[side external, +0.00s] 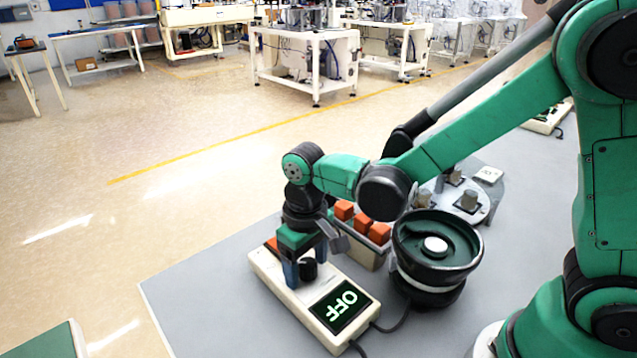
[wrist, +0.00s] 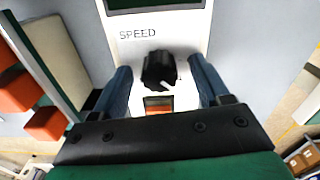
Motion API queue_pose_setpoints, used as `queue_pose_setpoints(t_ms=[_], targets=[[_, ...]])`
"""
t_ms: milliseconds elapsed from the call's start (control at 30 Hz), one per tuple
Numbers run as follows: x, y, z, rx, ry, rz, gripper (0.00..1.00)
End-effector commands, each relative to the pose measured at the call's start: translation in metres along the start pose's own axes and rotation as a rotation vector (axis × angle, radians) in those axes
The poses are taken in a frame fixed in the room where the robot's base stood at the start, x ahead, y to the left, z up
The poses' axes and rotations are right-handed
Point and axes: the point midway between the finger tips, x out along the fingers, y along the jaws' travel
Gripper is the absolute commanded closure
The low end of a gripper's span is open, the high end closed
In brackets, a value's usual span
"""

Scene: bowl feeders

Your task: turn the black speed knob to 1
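The black speed knob (wrist: 159,70) sits on a cream control box (side external: 266,272), beside the printed word SPEED in the wrist view. Its white pointer mark faces the lower right there. The box's dark display (side external: 341,304) reads OFF in the side view. An orange switch (wrist: 158,104) lies below the knob in the wrist view. My gripper (side external: 304,275) points down over the box. Its two blue fingers stand on either side of the knob, with a visible gap at each side in the wrist view (wrist: 160,78). It is open and holds nothing. The knob (side external: 308,268) is partly hidden by the fingers in the side view.
A dark green bowl feeder (side external: 437,281) stands right of the box, with a cable running between them. A bin holding orange blocks (side external: 362,226) stands close behind my gripper. The grey table (side external: 205,305) is clear left of the box.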

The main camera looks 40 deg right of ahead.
Motion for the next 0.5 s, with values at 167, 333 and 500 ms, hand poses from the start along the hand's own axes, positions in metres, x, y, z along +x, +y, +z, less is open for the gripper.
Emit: queue_pose_setpoints(t_ms=[167,333,500], targets=[[0.000,0.000,0.000,0.000,-0.002,0.000,0.30],[-0.003,0.000,0.000,0.000,-0.002,0.001,0.30],[-0.021,0.000,0.001,0.000,-0.002,0.001,0.30]])
